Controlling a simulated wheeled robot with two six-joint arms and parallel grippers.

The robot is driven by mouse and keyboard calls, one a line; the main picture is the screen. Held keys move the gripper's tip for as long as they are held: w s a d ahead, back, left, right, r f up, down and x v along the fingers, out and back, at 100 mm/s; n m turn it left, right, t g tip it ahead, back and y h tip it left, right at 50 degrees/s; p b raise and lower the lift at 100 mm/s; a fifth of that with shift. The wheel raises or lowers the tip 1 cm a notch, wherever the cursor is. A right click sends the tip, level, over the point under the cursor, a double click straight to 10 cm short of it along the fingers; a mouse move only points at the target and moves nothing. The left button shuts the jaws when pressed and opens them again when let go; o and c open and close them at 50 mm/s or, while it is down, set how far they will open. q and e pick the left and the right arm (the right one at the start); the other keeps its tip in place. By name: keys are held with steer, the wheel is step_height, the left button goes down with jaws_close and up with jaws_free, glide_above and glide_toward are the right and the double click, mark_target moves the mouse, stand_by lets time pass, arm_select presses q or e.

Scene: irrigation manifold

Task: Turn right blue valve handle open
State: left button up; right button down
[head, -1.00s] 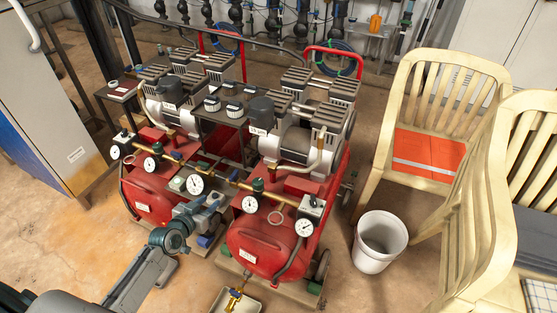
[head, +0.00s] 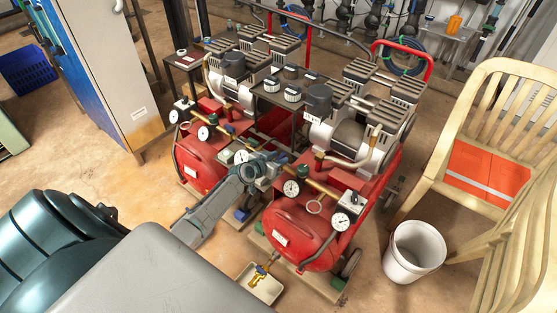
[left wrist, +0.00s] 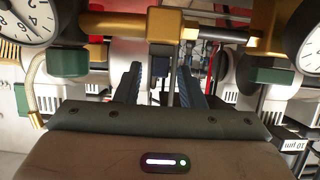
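A small blue part (head: 241,215) sits low between the two red compressors, the left one (head: 205,165) and the right one (head: 300,235). My left gripper (head: 275,162) is at the brass pipe (head: 318,187) between dial gauges. In the left wrist view its two dark fingers (left wrist: 158,85) are apart, with a grey upright bar seen between them. The brass pipe (left wrist: 120,24) crosses just beyond, with a green knob at left (left wrist: 68,64) and another at right (left wrist: 258,76). My right gripper is not in view.
A right-hand gauge (head: 341,221) and a nearer gauge (head: 291,187) stand close by the left gripper.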

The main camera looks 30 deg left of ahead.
arm_select(q)
steer(key=shift+w+f, duration=0.15)
steer(key=shift+w, duration=0.25)
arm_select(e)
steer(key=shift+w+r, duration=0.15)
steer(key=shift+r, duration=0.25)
arm_select(q)
steer(key=shift+c, duration=0.2)
jaws_close()
